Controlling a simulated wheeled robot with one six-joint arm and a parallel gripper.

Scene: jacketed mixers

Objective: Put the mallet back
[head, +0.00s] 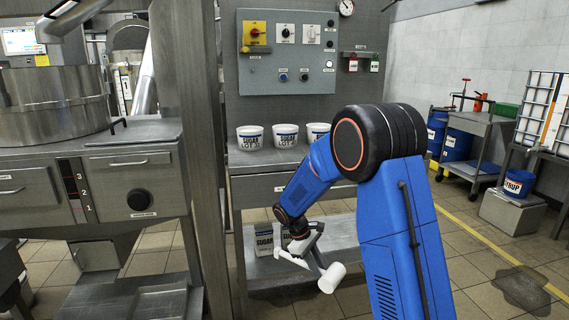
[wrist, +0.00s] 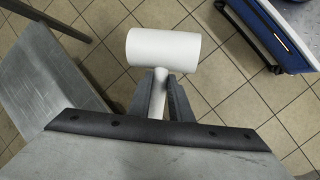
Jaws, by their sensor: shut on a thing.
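The mallet has a white cylindrical head (head: 332,277) and a pale handle. It also shows in the wrist view (wrist: 163,51), with its head beyond the fingertips. My gripper (head: 312,243) is shut on the mallet's handle; in the wrist view the two grey fingers (wrist: 161,100) stand on either side of the handle just below the head. The mallet is held in the air in front of the lower shelf of the steel bench, above the tiled floor. The rest of the handle is partly hidden by my gripper. I cannot make out an empty holder for the mallet.
A steel bench (head: 262,158) carries several white sugar tubs (head: 250,137). Its lower shelf (head: 345,232) holds sugar bags (head: 263,240). A control panel (head: 287,52) hangs above. A steel post (head: 190,120) stands left. A cart (head: 470,140) and syrup tub (head: 518,183) stand right.

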